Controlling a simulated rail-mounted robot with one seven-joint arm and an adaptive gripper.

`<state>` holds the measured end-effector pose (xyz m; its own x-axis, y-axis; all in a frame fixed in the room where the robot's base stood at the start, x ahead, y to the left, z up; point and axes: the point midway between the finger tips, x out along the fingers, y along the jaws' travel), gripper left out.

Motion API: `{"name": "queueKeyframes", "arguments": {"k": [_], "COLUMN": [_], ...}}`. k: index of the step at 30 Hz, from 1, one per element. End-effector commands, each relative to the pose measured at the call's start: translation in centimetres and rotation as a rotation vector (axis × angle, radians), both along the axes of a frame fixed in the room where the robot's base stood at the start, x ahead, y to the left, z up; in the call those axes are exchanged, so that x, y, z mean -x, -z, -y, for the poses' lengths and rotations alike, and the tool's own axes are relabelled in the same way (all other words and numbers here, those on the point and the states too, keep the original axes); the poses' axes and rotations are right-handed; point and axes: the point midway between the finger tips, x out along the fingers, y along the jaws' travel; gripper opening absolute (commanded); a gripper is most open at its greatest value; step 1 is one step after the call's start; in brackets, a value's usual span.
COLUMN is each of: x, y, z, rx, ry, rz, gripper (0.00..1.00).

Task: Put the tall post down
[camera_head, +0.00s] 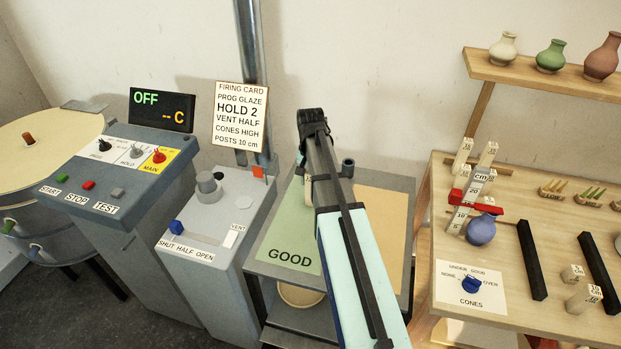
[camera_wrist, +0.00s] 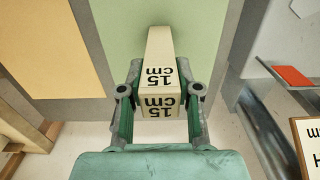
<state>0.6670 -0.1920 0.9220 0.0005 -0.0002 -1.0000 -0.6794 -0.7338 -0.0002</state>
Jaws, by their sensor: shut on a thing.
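My gripper (camera_wrist: 160,88) is shut on a pale cream post (camera_wrist: 160,70) marked "15 cm", with one finger on each side of it. The post's far end points down toward the green half (camera_wrist: 205,25) of the grey stand's top. I cannot tell whether that end touches the surface. In the head view the green half (camera_head: 290,260), labelled "GOOD", lies left of my arm. Only a sliver of the post (camera_head: 308,190) shows beside my arm, which hides the rest and the gripper there.
A tan half (camera_head: 380,215) fills the stand's right side. The vent box (camera_head: 215,205) and firing card (camera_head: 240,115) stand close on the left. A wooden table (camera_head: 510,260) on the right holds a measuring stand with a blue vase (camera_head: 481,230), black bars and small posts (camera_head: 583,298).

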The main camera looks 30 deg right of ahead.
Motion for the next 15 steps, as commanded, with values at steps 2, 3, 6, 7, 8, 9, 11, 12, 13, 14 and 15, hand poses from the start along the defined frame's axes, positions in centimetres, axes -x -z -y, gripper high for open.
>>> {"name": "queueKeyframes", "arguments": {"k": [2,3,6,7,8,9,11,12,13,14,15], "x": [0.0,0.0,0.0,0.0,0.0,0.0,-0.01,-0.01,-0.01,-0.02,-0.04], "y": [0.03,0.03,0.02,0.02,0.02,0.02,-0.01,-0.08,-0.18,-0.32,-0.45], "z": [0.0,0.0,0.0,0.0,0.0,0.0,0.01,0.01,0.0,0.01,0.01], "rx": [0.0,0.0,0.0,0.0,0.0,0.0,0.0,0.0,0.0,0.001,0.001], "ry": [0.0,0.0,0.0,0.0,0.0,0.0,0.0,0.0,0.0,0.0,0.0], "rz": [0.0,0.0,0.0,0.0,0.0,0.0,0.0,0.0,0.0,0.001,0.001], "gripper": [0.54,0.58,0.58,0.58,0.58,0.58,0.58,0.58,0.58,0.58,0.58]}}
